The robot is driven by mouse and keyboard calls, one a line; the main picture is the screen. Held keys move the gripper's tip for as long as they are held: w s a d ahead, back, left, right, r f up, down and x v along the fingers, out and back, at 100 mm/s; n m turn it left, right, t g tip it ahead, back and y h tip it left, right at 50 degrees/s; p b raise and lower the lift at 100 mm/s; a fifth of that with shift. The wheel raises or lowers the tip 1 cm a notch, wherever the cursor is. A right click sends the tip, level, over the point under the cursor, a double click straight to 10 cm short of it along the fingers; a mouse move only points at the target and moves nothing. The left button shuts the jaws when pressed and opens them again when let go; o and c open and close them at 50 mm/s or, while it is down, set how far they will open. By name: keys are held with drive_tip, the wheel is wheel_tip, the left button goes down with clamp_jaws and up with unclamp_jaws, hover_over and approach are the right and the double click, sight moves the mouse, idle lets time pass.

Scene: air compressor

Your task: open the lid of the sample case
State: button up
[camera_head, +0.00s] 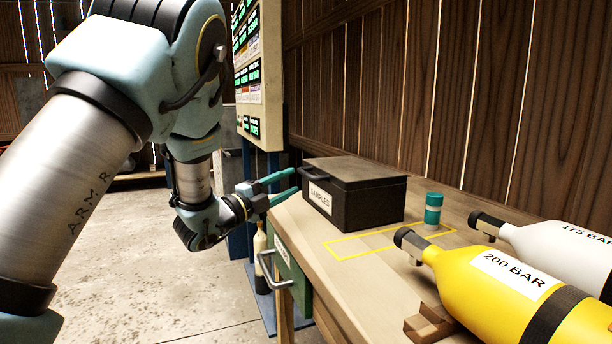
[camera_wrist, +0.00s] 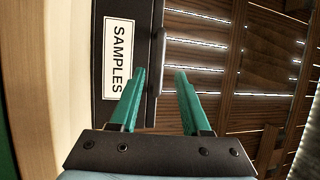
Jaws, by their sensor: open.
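The sample case (camera_head: 368,202) is a black box with a white SAMPLES label, standing on the wooden bench with its lid (camera_head: 352,171) closed. A dark handle (camera_head: 317,174) sticks out from the lid's front edge. In the wrist view the label (camera_wrist: 118,58) appears turned sideways, and the lid's handle (camera_wrist: 158,65) is seen as a dark bar. My gripper (camera_head: 297,181) is open in front of the case's label side. In the wrist view its two green fingers (camera_wrist: 159,75) point toward the case, one on each side of the handle's line. I cannot tell whether they touch it.
A green-and-white small container (camera_head: 433,209) stands right of the case. A yellow 200 BAR cylinder (camera_head: 480,274) and a white 175 BAR cylinder (camera_head: 560,243) lie at the right. A green drawer (camera_head: 291,268) with a metal handle is below the bench top. A plank wall is behind.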

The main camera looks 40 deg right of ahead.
sight(305, 174)
drive_tip(key=d, duration=0.4)
drive_tip(key=d+r, duration=0.1)
drive_tip(key=d, duration=0.1)
drive_tip(key=shift+w+d+p, duration=0.15)
drive_tip(key=shift+p, duration=0.2)
clamp_jaws()
idle(1.1)
